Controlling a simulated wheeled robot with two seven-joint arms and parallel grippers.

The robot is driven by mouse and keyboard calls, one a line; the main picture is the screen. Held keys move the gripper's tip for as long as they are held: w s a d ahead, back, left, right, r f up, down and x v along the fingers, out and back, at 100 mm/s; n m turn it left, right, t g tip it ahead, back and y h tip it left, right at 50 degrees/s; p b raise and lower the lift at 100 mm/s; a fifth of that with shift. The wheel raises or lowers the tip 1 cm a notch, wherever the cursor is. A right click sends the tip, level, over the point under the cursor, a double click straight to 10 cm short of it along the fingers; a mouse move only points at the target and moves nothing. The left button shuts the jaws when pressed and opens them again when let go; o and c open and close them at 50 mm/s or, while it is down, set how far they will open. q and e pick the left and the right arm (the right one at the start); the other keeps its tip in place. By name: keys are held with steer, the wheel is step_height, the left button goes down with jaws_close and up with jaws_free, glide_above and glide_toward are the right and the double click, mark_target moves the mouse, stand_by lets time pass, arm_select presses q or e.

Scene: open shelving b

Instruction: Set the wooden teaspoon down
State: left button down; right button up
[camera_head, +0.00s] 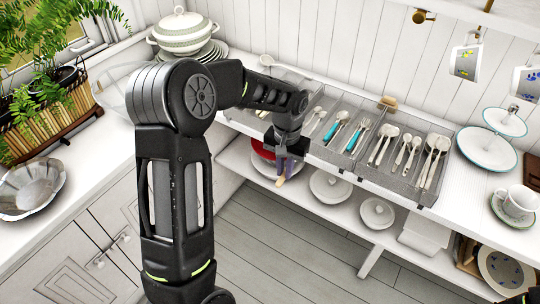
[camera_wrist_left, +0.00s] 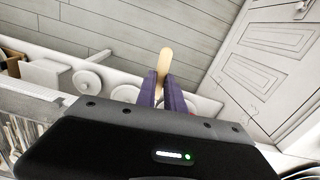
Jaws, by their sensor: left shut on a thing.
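The wooden teaspoon (camera_head: 280,180) is a small tan stick held in my left gripper (camera_head: 290,168), which is shut on it. In the head view it hangs in front of the upper shelf's front edge, over the lower shelf. In the left wrist view the spoon's pale wooden end (camera_wrist_left: 165,60) sticks out beyond the two purple fingers (camera_wrist_left: 162,88). The rest of the spoon is hidden by the fingers and the gripper body. My right gripper does not show; only a dark bit appears at the bottom right corner of the head view.
A mesh cutlery tray (camera_head: 428,197) with several compartments of spoons and turquoise-handled cutlery stands on the white upper shelf (camera_head: 455,210). The lower shelf holds a red bowl (camera_head: 262,152) and lidded white pots (camera_head: 330,187). A cup (camera_head: 517,202) and cake stand (camera_head: 487,148) stand at the right.

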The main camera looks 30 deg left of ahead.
arm_select(q)
steer(key=s+d+f+m, duration=0.1)
steer(key=s+d+f, duration=0.1)
steer(key=d+f, duration=0.7)
steer(key=shift+d+f+m, duration=0.3)
steer(key=shift+d, duration=0.95)
steer(key=shift+d, duration=0.1)
